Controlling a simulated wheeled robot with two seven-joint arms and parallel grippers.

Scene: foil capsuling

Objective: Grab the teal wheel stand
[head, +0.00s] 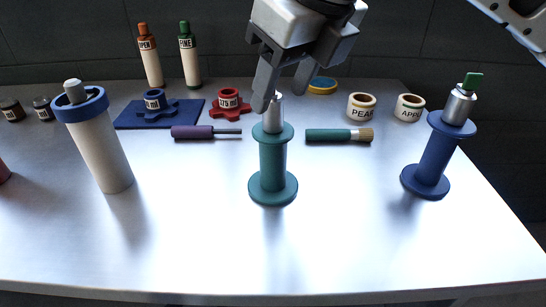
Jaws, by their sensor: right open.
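The teal wheel stand (272,160) stands upright in the middle of the table, with a round base, a thick stem, an upper flange and a silver metal top. My right gripper (280,98) comes down from above with its two fingers apart. The left finger overlaps the edge of the metal top in the picture, and the right finger is to the right of it. I cannot tell whether the fingers touch the stand or are behind or in front of it. My left gripper is not in view.
A blue stand (435,160) with a green-tipped top is at right. A white cylinder with a blue collar (100,145) is at left. Behind lie a purple-handled tool (192,132), a teal brush (330,135), a red wheel (229,108) and labelled cups (361,107). The front table is clear.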

